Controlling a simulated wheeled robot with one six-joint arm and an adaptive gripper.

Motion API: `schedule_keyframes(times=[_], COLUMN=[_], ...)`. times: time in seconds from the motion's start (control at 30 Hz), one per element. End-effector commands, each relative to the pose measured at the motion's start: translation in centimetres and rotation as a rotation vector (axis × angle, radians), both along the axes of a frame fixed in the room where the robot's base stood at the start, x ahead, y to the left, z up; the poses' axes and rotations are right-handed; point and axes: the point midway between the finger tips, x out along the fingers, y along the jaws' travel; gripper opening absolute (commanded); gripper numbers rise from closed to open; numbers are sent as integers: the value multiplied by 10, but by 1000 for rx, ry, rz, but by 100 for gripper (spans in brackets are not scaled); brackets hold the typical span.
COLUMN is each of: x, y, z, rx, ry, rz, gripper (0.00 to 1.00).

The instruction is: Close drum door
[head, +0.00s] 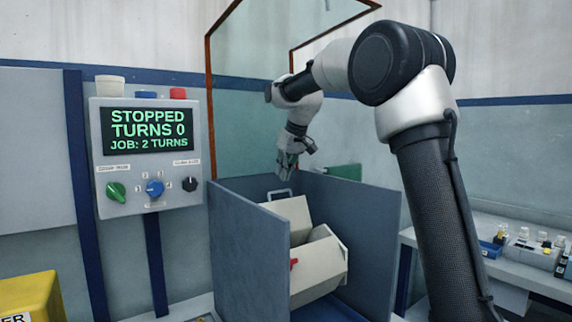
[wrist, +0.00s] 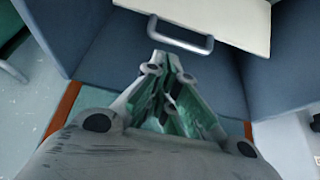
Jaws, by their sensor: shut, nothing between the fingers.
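The cream drum (head: 322,268) sits inside a blue-grey open-topped enclosure, with a small red part on its side. Its cream door panel (head: 288,214) stands up behind the drum body at an angle and looks open. A grey bar handle (head: 279,192) is at the panel's top edge. In the wrist view the door (wrist: 215,18) and its handle (wrist: 182,42) are just beyond the fingertips. My gripper (head: 286,168) is shut and empty, pointing down above and behind the handle. It also shows in the wrist view (wrist: 164,62), apart from the handle.
The enclosure's grey walls (head: 248,258) flank the drum closely. A control box (head: 148,155) at left reads STOPPED, TURNS 0, JOB: 2 TURNS. A glass screen with a red-brown frame (head: 208,90) stands behind. A bench (head: 530,270) with small items is at right, a yellow box (head: 35,297) at lower left.

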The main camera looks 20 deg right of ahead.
Motion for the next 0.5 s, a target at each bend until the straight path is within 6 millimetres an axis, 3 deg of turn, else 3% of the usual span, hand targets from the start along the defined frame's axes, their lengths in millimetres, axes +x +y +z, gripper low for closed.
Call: schedule_keyframes(times=[0.2, 0.5], x=[14, 19], y=[5, 7], z=[-31, -42], rx=[-1, 0], ry=[2, 0], rz=[0, 0], gripper=[0, 0])
